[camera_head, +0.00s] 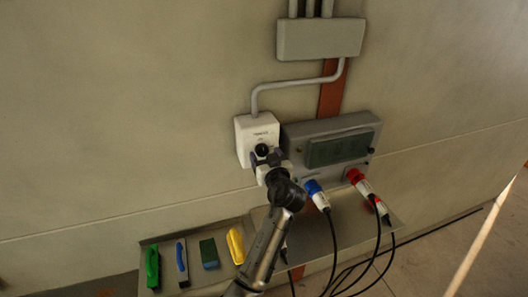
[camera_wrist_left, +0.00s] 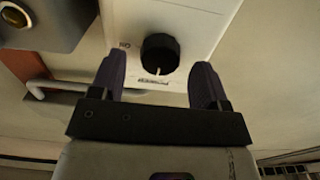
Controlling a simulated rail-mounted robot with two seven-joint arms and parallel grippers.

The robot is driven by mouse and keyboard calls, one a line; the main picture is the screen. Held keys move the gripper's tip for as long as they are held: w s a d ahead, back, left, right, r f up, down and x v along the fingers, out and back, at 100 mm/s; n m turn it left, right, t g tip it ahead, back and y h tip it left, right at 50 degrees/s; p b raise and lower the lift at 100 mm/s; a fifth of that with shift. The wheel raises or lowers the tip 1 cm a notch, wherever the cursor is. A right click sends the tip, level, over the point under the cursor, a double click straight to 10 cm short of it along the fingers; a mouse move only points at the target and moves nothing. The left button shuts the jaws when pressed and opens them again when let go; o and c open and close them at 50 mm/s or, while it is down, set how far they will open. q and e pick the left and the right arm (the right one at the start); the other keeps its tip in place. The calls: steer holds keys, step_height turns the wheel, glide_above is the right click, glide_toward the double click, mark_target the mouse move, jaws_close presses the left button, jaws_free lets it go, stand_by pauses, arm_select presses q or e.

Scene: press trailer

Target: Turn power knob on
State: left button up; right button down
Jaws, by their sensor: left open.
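The black power knob (camera_head: 262,150) sits on the front of a white switch box (camera_head: 243,134) fixed to the wall. In the left wrist view the round knob (camera_wrist_left: 160,54) carries a pale pointer line, on a white panel (camera_wrist_left: 206,22) with "POWER" and "ON" lettering. My left gripper (camera_head: 266,160) is at the box's lower front. In the left wrist view its two dark fingers (camera_wrist_left: 157,78) are apart, one on each side of the knob's position, with nothing held. I cannot tell how deep the fingertips reach around the knob. My right gripper does not show.
A grey socket panel (camera_head: 300,133) right of the box holds a blue plug (camera_head: 313,188) and a red plug (camera_head: 356,177) with hanging black cables. A metal shelf (camera_head: 220,256) below carries a green tool (camera_head: 152,267), a blue-and-black tool (camera_head: 181,262), a green block (camera_head: 208,253) and a yellow tool (camera_head: 235,245).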

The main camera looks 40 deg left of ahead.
arm_select(q)
steer(key=shift+w+a, duration=0.35)
steer(key=shift+a, duration=0.25)
steer(key=shift+c, duration=0.4)
steer(key=c, duration=0.8)
steer(key=shift+c, duration=0.2)
